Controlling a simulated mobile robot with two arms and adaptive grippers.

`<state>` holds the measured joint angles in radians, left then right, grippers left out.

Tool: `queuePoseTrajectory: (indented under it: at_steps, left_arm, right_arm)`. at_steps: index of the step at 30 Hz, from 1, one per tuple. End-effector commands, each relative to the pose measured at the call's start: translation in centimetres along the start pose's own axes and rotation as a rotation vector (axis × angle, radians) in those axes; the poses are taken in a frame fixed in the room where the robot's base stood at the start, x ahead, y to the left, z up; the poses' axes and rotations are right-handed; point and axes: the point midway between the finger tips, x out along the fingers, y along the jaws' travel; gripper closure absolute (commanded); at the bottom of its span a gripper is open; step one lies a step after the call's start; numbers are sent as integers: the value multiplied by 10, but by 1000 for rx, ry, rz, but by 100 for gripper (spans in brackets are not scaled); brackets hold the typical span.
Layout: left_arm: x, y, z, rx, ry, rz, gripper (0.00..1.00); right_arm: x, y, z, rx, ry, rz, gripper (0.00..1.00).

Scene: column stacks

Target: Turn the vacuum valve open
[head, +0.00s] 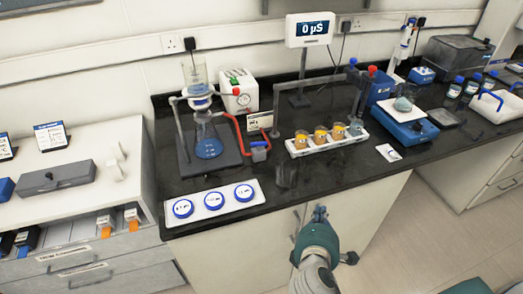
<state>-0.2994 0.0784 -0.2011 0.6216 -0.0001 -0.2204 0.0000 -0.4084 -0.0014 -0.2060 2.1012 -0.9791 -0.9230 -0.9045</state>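My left gripper is not in view.
A white tray with three blue-ringed dishes (213,203) lies at the bench's front left. A rack of orange-filled jars (327,138) stands right of the valve. The black bench top (290,178) is mostly clear between them. A blue balance (405,123) is farther right.

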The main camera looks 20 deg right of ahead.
Motion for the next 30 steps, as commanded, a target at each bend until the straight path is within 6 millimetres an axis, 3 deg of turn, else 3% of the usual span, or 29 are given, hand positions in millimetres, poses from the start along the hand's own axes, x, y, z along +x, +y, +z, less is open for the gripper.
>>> queuePoseTrajectory:
  at_steps: [7, 12, 15, 22, 30]
  left_arm:
    - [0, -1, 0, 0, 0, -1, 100]
    - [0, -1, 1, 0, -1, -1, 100]
    - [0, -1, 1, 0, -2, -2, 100]
    - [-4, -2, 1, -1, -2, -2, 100]
    - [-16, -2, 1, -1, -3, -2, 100]
  right_arm:
    - [3, 59, -37, -513, -46, 254, 100]
    - [-6, 95, -85, -932, -94, 443, 100]
    - [-12, 106, -112, -1129, -120, 530, 100]
    - [-10, 119, -133, -1273, -146, 593, 100]
    - [34, 147, -144, -1268, -146, 592, 100]
